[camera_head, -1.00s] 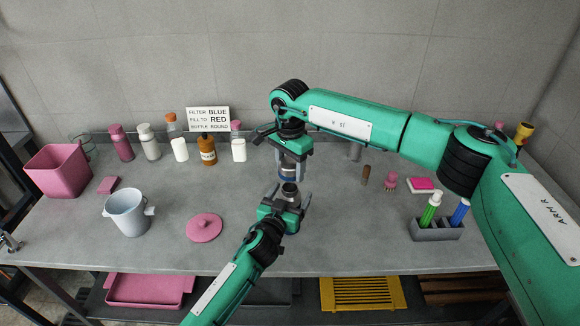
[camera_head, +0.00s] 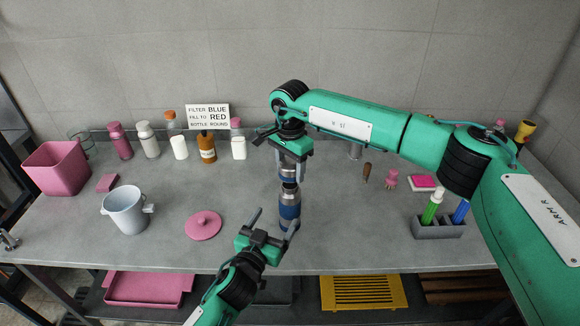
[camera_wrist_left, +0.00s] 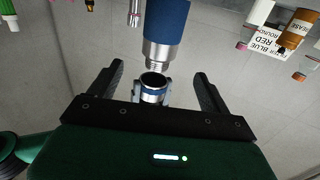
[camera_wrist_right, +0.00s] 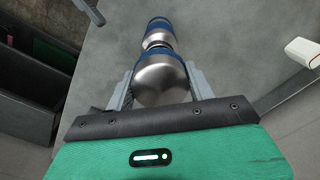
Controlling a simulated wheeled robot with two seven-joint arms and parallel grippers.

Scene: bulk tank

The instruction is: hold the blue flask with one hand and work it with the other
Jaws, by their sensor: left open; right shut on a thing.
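The blue flask (camera_head: 289,211) stands upright on the table in the head view, its steel neck uppermost. In the left wrist view the flask (camera_wrist_left: 167,22) shows upside down. My right gripper (camera_head: 290,157) is shut on a steel cap with a blue band (camera_head: 287,172), held just above the neck. The cap's dark open end (camera_wrist_left: 153,79) faces the neck across a small gap. In the right wrist view the cap's steel dome (camera_wrist_right: 160,80) sits between the fingers. My left gripper (camera_head: 273,222) is open and empty, just in front of the flask.
A grey pot (camera_head: 125,211) and a pink lid (camera_head: 204,225) lie to the left. Several bottles stand at the back by a sign (camera_head: 208,117). A grey rack (camera_head: 437,229) with green and blue tubes is at the right. The table between flask and rack is clear.

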